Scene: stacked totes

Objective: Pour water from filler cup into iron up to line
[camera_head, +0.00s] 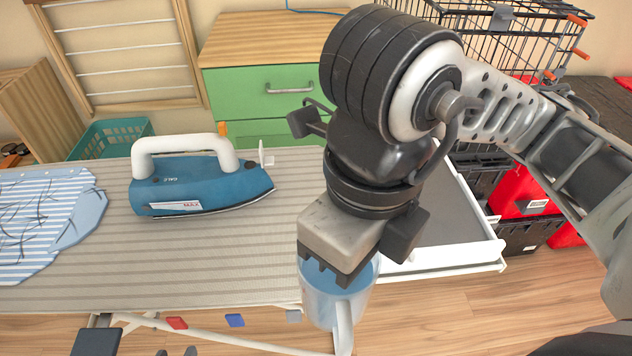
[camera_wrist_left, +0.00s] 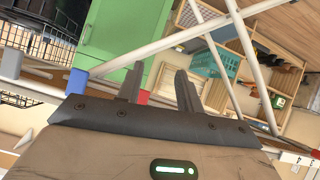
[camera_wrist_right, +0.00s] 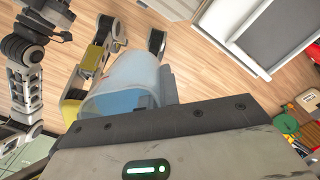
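The blue iron (camera_head: 200,185) with a white handle stands on the ironing board at the left. A white window with red MAX lettering shows on its side. A small white flap stands up at its front end. The translucent blue filler cup (camera_head: 318,308) hangs beyond the board's front edge, right of the iron and apart from it. My right gripper (camera_head: 338,272) is shut on the cup at its rim; the cup also shows in the right wrist view (camera_wrist_right: 122,82). The water level is unclear.
The ironing board (camera_head: 120,270) has clear room in front of the iron. A striped blue cloth (camera_head: 45,220) lies at its left. A green drawer cabinet (camera_head: 262,95) stands behind, with a teal basket (camera_head: 108,135) to its left. Wire and red crates are at the right.

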